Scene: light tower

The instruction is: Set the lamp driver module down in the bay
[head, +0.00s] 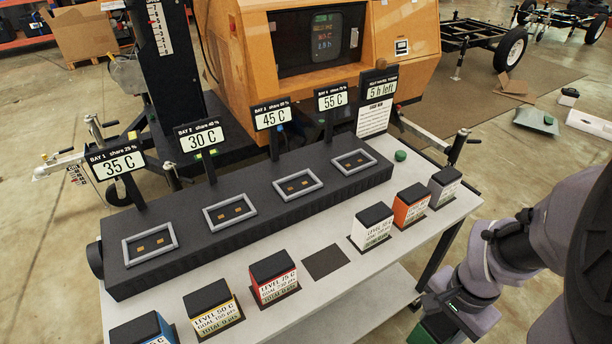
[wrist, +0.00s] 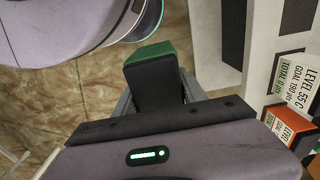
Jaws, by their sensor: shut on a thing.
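The lamp driver module in my gripper (head: 452,308) is green with a black top; its green part (head: 428,332) shows at the bottom edge of the head view. In the wrist view its green end (wrist: 150,52) points away, and my gripper (wrist: 156,92) is shut on its black part. It is off to the right of the white table, away from the bays. The black bay unit holds several framed bays in a row: Bay 1 (head: 150,243), Bay 2 (head: 230,210), Bay 3 (head: 298,184) and Bay 4 (head: 354,161). All look empty, with gold contacts showing.
Blue (head: 143,330), yellow (head: 213,308), red (head: 273,277), white (head: 371,226), orange (head: 410,205) and grey-white (head: 444,186) modules line the table's front (head: 345,290). A bare dark pad (head: 326,261) lies between red and white. Upright signs stand behind the bays.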

